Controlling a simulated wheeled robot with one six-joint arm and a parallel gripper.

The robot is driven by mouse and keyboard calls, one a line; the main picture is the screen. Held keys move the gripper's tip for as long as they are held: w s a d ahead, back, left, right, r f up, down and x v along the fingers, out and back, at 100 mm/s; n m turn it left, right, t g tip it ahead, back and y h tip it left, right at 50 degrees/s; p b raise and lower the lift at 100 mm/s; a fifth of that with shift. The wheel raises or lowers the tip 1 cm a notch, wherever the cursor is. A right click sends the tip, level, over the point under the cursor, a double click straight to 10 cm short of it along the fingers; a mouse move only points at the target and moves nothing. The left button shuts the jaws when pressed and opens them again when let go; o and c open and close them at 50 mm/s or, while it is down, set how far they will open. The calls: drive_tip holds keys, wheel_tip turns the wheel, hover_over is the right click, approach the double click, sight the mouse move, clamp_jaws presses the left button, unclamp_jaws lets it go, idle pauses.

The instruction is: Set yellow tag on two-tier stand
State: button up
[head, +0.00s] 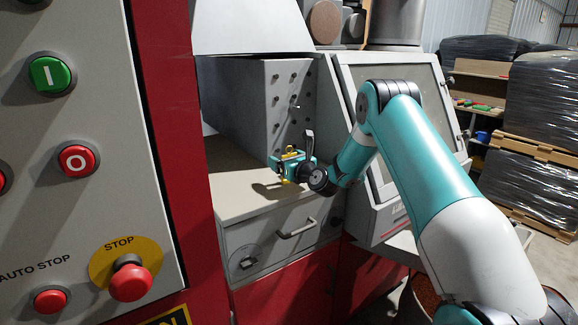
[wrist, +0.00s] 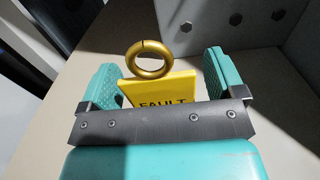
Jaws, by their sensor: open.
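The yellow tag (wrist: 160,91) stands upright between the two teal fingers of my gripper (wrist: 158,80) in the wrist view. Dark letters reading "FAULT" show on its face, and a brass ring (wrist: 150,58) is at its top. The fingers are apart, with a gap on each side of the tag. Its lower part is hidden behind my gripper's dark plate. In the head view my gripper (head: 291,166) is low over the beige counter, with the small yellow tag (head: 290,152) at it. I cannot pick out the two-tier stand for certain.
A red-edged control panel (head: 90,220) fills the left. A wooden rack (head: 478,105) with coloured pieces stands at back right near wrapped pallets (head: 545,105).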

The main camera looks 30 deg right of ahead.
drive_tip(key=c, duration=1)
drive_tip(key=shift+r, duration=0.1)
drive_tip(key=shift+c, duration=0.4)
